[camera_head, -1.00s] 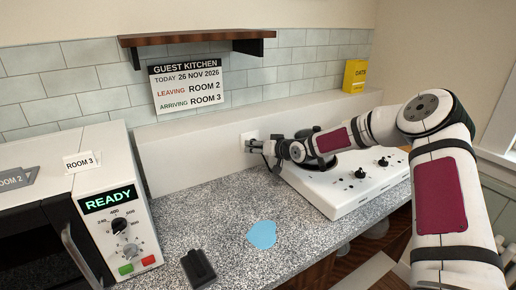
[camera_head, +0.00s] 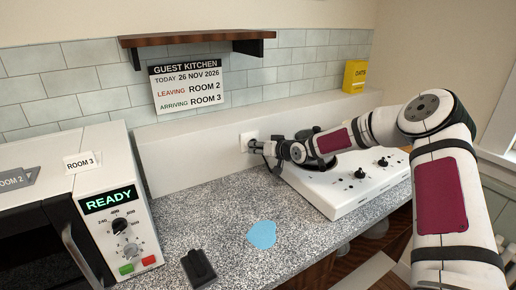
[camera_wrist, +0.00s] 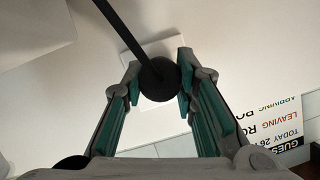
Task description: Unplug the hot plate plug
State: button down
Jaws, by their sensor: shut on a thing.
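The hot plate plug (camera_wrist: 158,80) is a round black plug with a black cord running from it in the wrist view. Behind it is a white socket plate (camera_wrist: 150,45) on the low white wall ledge. My gripper (camera_wrist: 158,85) has its teal-padded fingers on both sides of the plug, shut on it. In the head view my gripper (camera_head: 258,147) is at the socket plate (camera_head: 246,138), and the plug is mostly hidden there. Whether the plug sits fully in the socket cannot be told. The white hot plate (camera_head: 345,195) with black knobs stands on the counter under my arm.
A microwave (camera_head: 125,225) reading READY stands at the left. A blue patch (camera_head: 262,234) and a small black object (camera_head: 198,268) lie on the speckled counter (camera_head: 215,215). A yellow box (camera_head: 355,76) stands on the ledge. A wooden shelf (camera_head: 198,38) hangs above the sign (camera_head: 187,86).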

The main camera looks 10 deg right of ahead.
jog(key=shift+s+d+r+p, duration=0.1)
jog(key=shift+s+d+p, duration=0.25)
jog(key=shift+s, duration=0.35)
jog(key=shift+s+d+p, duration=0.1)
jog(key=shift+s+p, duration=0.35)
jog(key=shift+s, duration=0.25)
jog(key=s+d+p, duration=0.2)
jog(key=s+p, duration=0.1)
jog(key=s, duration=0.2)
jog(key=shift+s, duration=0.35)
jog(key=shift+a, duration=0.1)
